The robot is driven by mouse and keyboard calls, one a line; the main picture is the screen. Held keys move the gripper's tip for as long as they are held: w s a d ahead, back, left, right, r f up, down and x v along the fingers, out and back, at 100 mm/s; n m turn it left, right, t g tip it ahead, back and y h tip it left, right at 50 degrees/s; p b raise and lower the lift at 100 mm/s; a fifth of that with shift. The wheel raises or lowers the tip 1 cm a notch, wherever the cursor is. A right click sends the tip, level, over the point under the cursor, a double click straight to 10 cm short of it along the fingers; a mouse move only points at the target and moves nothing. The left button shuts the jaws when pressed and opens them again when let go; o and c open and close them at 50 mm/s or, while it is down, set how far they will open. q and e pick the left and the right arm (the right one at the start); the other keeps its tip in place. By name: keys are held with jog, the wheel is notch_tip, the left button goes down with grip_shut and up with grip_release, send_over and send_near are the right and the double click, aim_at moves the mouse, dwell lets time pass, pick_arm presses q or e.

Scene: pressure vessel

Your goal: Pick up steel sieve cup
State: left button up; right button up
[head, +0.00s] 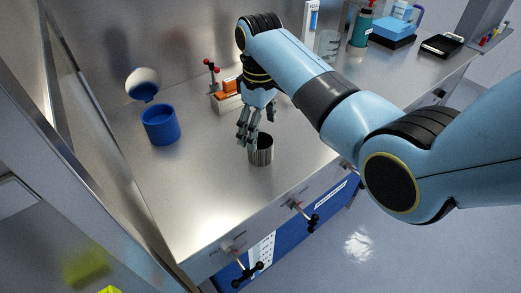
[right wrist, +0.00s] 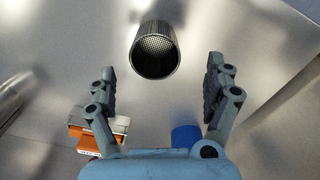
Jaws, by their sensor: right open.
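The steel sieve cup (head: 261,151) stands upright on the steel bench, near its front edge, in the head view. In the right wrist view the cup (right wrist: 155,52) shows its open mouth and a perforated mesh bottom, and it looks empty. My right gripper (head: 250,137) is just above and beside the cup, partly in front of its rim. In the right wrist view the right gripper (right wrist: 162,82) is open, with its fingers well apart and the cup beyond them, roughly centred between. Nothing is between the fingertips. My left gripper is not in view.
A blue cup (head: 160,125) and a white-and-blue round object (head: 143,84) are at the left. An orange-and-white block (head: 227,97) with red-knobbed rods stands behind the gripper. A beaker (head: 327,44) and green bottle (head: 361,29) stand farther back. Bench in front of the blue cup is clear.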

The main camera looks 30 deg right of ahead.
aim_at(261, 140)
jog(key=f, duration=0.5)
jog(key=shift+w+d+f, duration=0.2)
jog(key=shift+w+d, duration=0.05)
jog(key=shift+c, duration=0.2)
jog(key=c, duration=1.2)
jog(key=shift+r, duration=0.15)
jog(key=shift+c, duration=0.2)
